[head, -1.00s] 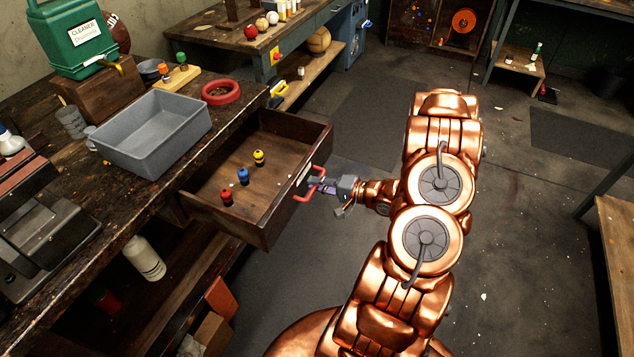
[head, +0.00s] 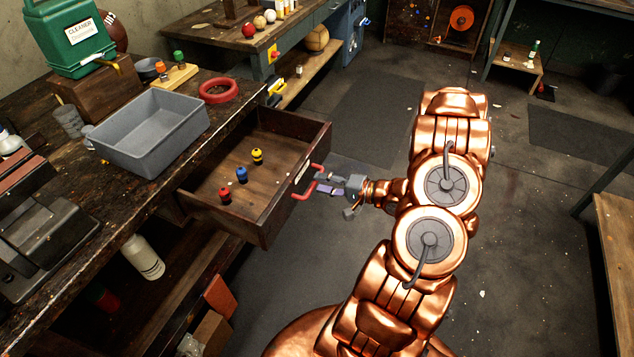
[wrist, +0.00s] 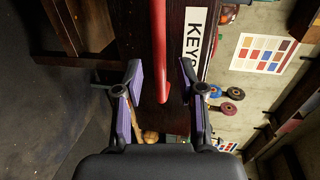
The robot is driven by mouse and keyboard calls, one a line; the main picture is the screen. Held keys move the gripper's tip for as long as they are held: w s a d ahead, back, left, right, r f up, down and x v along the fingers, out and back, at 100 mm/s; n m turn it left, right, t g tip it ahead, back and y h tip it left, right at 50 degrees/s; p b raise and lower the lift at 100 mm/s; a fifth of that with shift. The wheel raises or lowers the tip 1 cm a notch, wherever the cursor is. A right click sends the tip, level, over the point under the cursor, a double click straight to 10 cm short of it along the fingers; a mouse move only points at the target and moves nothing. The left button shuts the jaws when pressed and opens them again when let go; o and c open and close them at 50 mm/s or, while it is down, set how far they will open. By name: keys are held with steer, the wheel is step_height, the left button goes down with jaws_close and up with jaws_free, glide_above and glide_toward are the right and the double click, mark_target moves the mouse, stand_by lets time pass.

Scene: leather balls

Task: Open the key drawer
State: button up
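The key drawer (head: 262,215) is pulled out from under the workbench, with its inside in view. Three small pieces lie in it: a red one (head: 224,195), a blue one (head: 241,174) and a yellow one (head: 257,156). Its red handle (head: 308,184) is on the front face, and it also shows in the wrist view (wrist: 159,50) beside a white "KEY" label (wrist: 194,40). My gripper (head: 327,183) is just off the handle, in front of the drawer. Its purple-padded fingers (wrist: 165,105) are spread apart, with the handle's end between or just beyond their tips.
A grey bin (head: 150,135) and a red ring (head: 219,91) sit on the workbench above the drawer. A green cleaner jug (head: 72,38) stands at the back left. A white bottle (head: 145,257) is below the bench.

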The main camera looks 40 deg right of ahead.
steer(key=v, duration=0.9)
steer(key=shift+f, duration=0.1)
stand_by(0.5)
